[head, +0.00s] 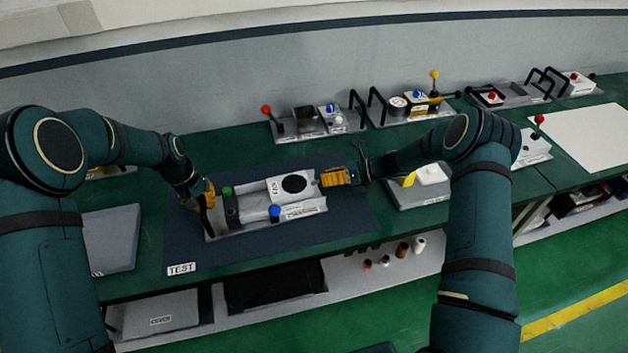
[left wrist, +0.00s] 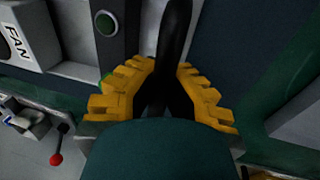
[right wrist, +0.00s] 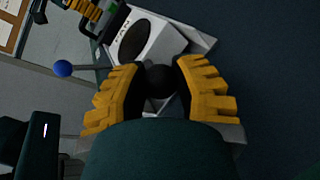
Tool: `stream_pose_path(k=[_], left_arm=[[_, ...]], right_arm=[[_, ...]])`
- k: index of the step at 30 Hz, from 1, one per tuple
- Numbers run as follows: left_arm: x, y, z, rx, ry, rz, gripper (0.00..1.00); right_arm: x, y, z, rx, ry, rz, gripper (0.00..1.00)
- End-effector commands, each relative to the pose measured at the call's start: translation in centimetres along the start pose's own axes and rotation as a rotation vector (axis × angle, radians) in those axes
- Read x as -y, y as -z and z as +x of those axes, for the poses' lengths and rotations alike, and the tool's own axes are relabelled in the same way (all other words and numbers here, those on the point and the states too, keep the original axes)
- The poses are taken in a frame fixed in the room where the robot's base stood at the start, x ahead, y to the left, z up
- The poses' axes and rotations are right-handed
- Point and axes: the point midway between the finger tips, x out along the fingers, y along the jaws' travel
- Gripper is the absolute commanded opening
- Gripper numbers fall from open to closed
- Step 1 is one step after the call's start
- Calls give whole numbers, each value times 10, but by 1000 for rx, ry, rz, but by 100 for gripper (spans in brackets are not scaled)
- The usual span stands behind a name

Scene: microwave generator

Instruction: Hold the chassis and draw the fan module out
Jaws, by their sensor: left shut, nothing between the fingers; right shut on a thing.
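The chassis (head: 310,208) is a light grey tray lying on the dark mat. The fan module (head: 270,188), a white box with a round black fan and a FAN label, sits in its right part; it also shows in the right wrist view (right wrist: 152,48). My right gripper (head: 325,178) is shut on the fan module's dark round knob (right wrist: 160,80) at the right end. My left gripper (head: 207,197) is shut at the chassis's left end, beside the black handle (left wrist: 174,35). That handle shows between and beyond its fingers, but nothing is gripped.
The chassis carries a green button (head: 227,190) and a blue-knobbed lever (head: 275,211) at its front. A grey unit with a white block (head: 432,174) stands further right. Several fixtures with levers line the back.

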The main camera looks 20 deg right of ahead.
Motion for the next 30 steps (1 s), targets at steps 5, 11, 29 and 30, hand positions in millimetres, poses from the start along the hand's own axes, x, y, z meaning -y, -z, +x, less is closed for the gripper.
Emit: stream_pose_path(k=[5, 11, 29, 30], left_arm=[[5, 1, -1, -2, 5, -4, 0], [5, 1, -1, -2, 6, -5, 0], [1, 0, -1, -1, 2, -1, 0], [1, 0, -1, -1, 2, -1, 0]], right_arm=[[3, 1, -4, 0, 9, 1, 0], [3, 1, -4, 0, 10, 0, 62], [2, 0, -36, 1, 7, 0, 63], [2, 0, -45, 1, 8, 0, 63]])
